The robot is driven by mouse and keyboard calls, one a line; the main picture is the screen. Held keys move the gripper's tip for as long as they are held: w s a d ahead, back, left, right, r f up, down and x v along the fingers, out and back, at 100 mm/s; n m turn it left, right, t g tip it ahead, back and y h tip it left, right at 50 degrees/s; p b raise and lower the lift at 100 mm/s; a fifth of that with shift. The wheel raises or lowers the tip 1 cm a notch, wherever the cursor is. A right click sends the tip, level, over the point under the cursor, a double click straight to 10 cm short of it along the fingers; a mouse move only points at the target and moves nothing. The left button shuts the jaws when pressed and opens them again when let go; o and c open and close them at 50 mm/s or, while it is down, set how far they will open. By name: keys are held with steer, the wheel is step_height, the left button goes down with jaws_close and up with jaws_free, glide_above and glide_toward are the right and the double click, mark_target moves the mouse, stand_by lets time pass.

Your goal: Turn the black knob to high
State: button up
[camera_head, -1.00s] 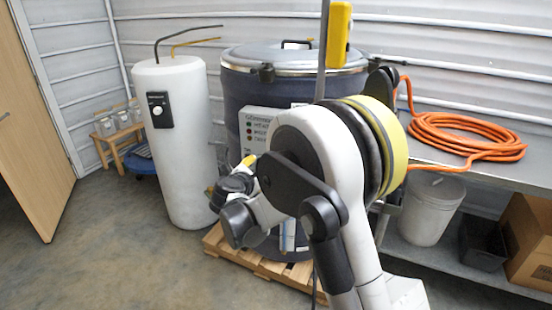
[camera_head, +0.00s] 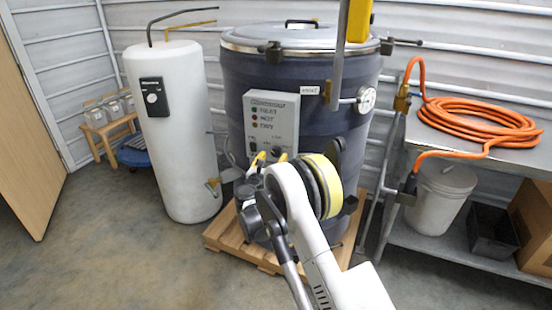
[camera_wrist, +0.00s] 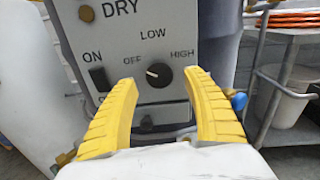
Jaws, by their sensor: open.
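The black knob (camera_wrist: 159,75) is on the grey control panel (camera_wrist: 185,28), below the words OFF, LOW and HIGH. Its small white mark seems to point up and left, towards OFF. In the head view the panel (camera_head: 270,104) is on the front of a big dark drum, and the knob (camera_head: 277,151) shows just above my gripper. My gripper (camera_wrist: 160,80) is open, with its yellow fingers on either side of the knob in the wrist picture. I cannot tell whether they touch it. In the head view my gripper (camera_head: 270,158) is close to the panel's lower edge.
A black ON switch (camera_wrist: 100,79) is left of the knob. The dark drum (camera_head: 350,120) stands on a wooden pallet (camera_head: 228,240), beside a white tank (camera_head: 180,130). A metal bench (camera_head: 500,155) with an orange hose (camera_head: 470,112) is at the right.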

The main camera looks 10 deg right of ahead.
steer(key=shift+b+x, duration=0.3)
steer(key=shift+x, duration=1.1)
steer(key=c, duration=1.2)
steer(key=shift+m, duration=0.3)
steer(key=m, duration=0.5)
steer(key=shift+a, duration=0.1)
steer(key=m, duration=0.6)
steer(key=shift+r+m, duration=0.1)
steer(key=shift+m, duration=0.3)
steer(key=m, duration=0.6)
steer(key=shift+r, duration=0.1)
steer(key=m, duration=0.5)
steer(key=shift+m, duration=0.3)
steer(key=shift+w, duration=0.1)
